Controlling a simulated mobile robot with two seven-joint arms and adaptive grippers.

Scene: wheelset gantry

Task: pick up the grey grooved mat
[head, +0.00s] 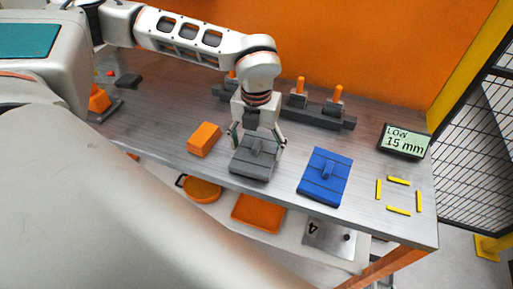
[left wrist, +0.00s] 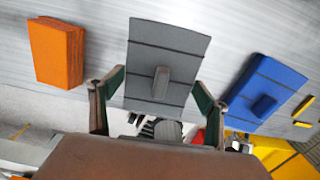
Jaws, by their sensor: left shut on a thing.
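The grey grooved mat (head: 252,166) is a dark grey slab with thin grooves and a raised grip block on top. It is at the front part of the metal bench, and it fills the middle of the left wrist view (left wrist: 168,50). My left gripper (head: 257,143) comes down over it from above. I cannot tell whether the mat touches the bench. My right gripper is not in view.
A blue grooved mat (head: 325,177) lies to the right, an orange block (head: 204,139) to the left. Behind stands a dark rack with orange pegs (head: 318,113). A display (head: 404,141) reads "LOW 15 mm". Yellow strips (head: 399,181) outline a clear area at right.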

